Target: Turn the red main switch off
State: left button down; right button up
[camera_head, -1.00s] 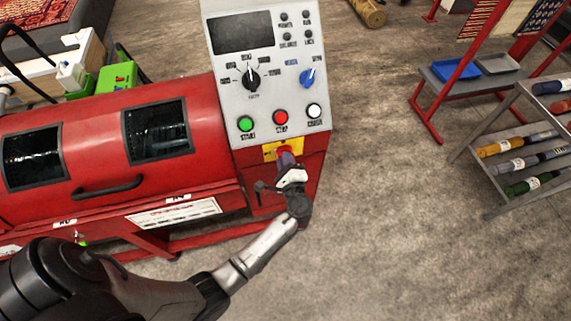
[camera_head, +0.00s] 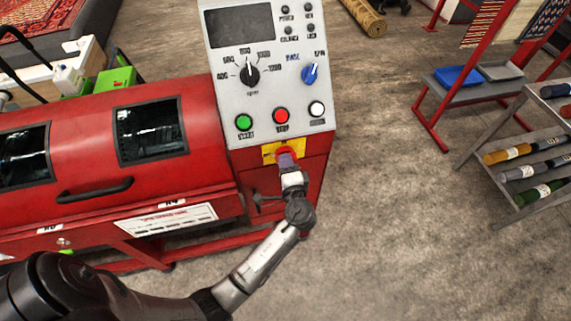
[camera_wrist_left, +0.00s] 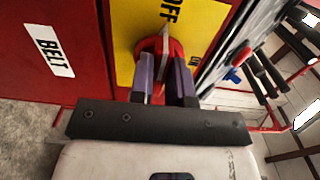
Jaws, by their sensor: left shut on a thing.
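The red main switch (camera_head: 285,153) sits on a yellow plate (camera_head: 268,151) low on the front of the red machine, under the grey control panel. In the left wrist view the switch (camera_wrist_left: 150,46) is a round red knob, and the plate (camera_wrist_left: 124,14) carries the words OFF and ON. My left gripper (camera_head: 286,163) is at the switch. In the left wrist view its two purple-grey fingers (camera_wrist_left: 163,72) are shut on the switch's handle, one on each side. The fingers hide part of the knob. My right gripper is not in view.
The control panel (camera_head: 290,75) above has green, red and white buttons, a black dial and a blue knob. A black T-handle (camera_head: 262,200) sticks out beside my gripper. Floor between is clear.

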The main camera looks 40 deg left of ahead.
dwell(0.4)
pick_arm(q)
jog(key=c, duration=1.1)
grip_release()
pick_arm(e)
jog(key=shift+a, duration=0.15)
pick_arm(q)
jog(key=shift+s+d, duration=0.1)
